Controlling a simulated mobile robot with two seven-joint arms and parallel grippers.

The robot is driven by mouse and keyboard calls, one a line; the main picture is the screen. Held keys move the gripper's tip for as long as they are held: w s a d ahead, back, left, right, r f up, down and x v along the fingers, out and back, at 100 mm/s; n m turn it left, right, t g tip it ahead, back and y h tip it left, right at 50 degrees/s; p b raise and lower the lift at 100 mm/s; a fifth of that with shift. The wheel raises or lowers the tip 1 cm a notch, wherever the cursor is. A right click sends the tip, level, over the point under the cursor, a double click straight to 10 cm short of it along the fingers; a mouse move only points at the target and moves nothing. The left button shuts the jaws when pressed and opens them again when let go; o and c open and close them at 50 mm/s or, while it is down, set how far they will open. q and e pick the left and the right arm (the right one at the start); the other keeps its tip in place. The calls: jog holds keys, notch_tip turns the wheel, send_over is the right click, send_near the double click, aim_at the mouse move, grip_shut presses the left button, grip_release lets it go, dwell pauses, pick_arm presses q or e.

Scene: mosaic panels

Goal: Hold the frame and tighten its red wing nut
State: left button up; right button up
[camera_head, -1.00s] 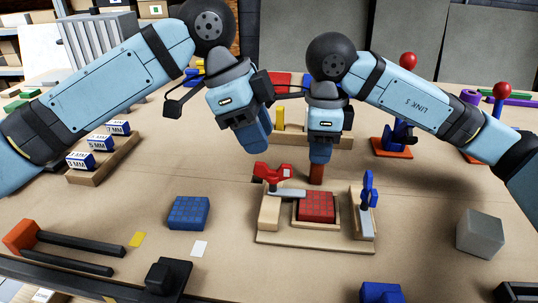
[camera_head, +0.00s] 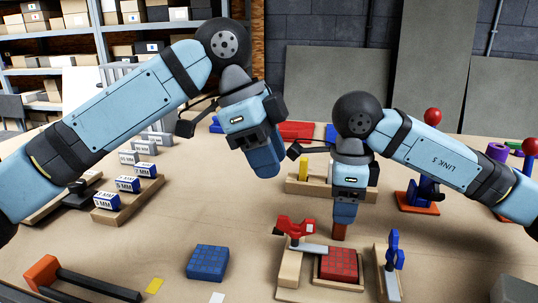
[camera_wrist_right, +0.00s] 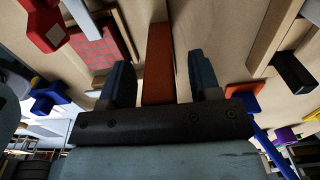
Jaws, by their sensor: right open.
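The wooden frame (camera_head: 288,272) lies on the table with a red mosaic panel (camera_head: 339,265) inside. A red wing nut (camera_head: 295,228) is on its left clamp and a blue one (camera_head: 392,247) on its right clamp. My right gripper (camera_head: 343,222) is behind the frame, pointing down at a reddish-brown block (camera_head: 339,232). In the right wrist view its open fingers (camera_wrist_right: 161,82) stand either side of that block (camera_wrist_right: 158,52), with gaps visible. My left gripper (camera_head: 268,168) hangs above the table, behind and left of the red wing nut; its finger gap is hidden.
An orange-ended black tool (camera_head: 80,280) lies at front left. A rack of labelled blocks (camera_head: 125,208) stands at left. A red-knobbed stand (camera_head: 428,190) is at right.

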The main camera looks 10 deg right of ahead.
notch_tip(320, 180, up, 12)
dwell(0.6)
